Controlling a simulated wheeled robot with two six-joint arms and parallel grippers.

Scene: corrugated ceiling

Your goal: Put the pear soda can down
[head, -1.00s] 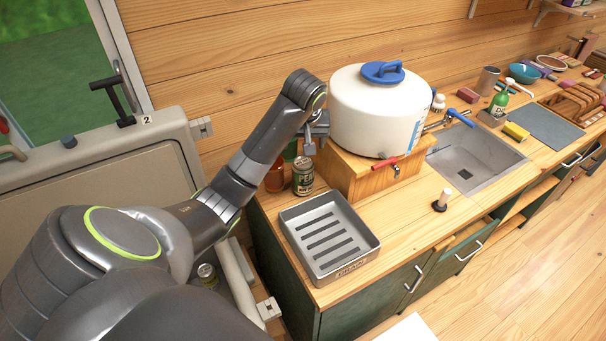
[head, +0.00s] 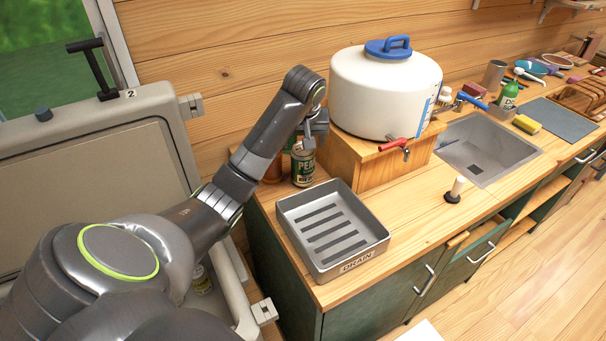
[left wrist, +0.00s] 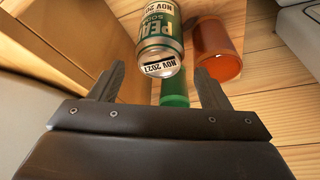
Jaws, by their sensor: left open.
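The pear soda can (head: 303,168), green and silver with a "PEAR" label, stands upright on the wooden counter behind the drain tray (head: 290,222). My left gripper (head: 312,138) is at the can's upper part in the head view and hides some of its top. In the left wrist view, the can (left wrist: 162,32) appears upside down, ahead of and between the two spread fingertips (left wrist: 162,78). The left gripper is open, with no finger visibly touching the can. My right gripper is not in view.
An orange-brown bottle (left wrist: 222,50) and a green item (left wrist: 175,92) stand close to the can. A wooden box (head: 375,165) with a white water tank (head: 385,95) is right of it. The sink (head: 485,150) lies farther right. An open cooler (head: 120,165) is at left.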

